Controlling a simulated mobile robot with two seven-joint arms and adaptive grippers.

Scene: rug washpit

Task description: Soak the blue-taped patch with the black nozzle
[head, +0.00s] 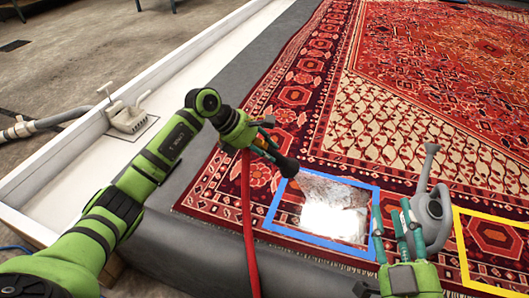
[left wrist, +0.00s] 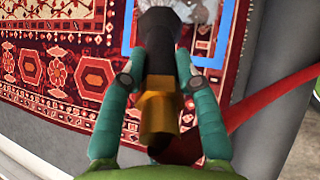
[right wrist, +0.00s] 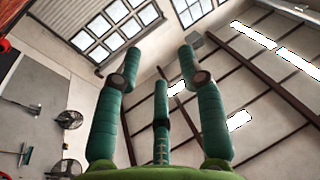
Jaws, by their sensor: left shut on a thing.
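The black nozzle (head: 287,166) is in my left gripper (head: 266,140), whose fingers are shut around it. In the left wrist view the nozzle (left wrist: 156,35) has a brass fitting behind it, and a red hose (head: 248,222) hangs from it. The nozzle's mouth is just beyond the upper left corner of the blue-taped patch (head: 328,207), pointing toward it. Inside the blue tape the surface is pale, grey and shiny. I see no water stream. My right gripper (head: 402,220) is open and empty, with spread fingers pointing up in its wrist view.
A grey watering can (head: 434,205) stands on the rug close beside my right gripper. A yellow-taped area (head: 462,250) lies at the right. The red patterned rug (head: 430,70) covers the grey platform (head: 200,230). A white ledge (head: 50,185) runs along the left.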

